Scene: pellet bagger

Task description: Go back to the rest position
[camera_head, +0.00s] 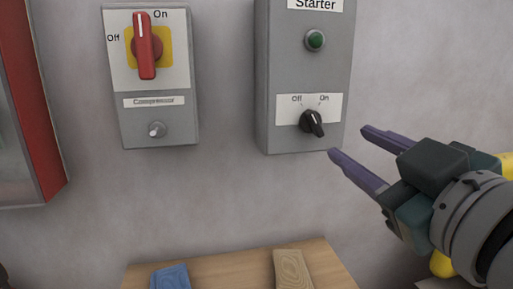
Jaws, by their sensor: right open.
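My right gripper (350,142) comes in from the right with its two purple fingers apart and nothing between them. Its fingertips are close to the lower right corner of the grey starter box (305,75). I cannot tell whether they touch it. My left gripper is out of view.
A grey compressor box (159,118) with a red rotary switch (146,46) hangs on the wall at left. A red-framed panel (35,95) is at the far left. A wooden surface (225,270) below holds a blue item (170,278) and a wooden block (292,268).

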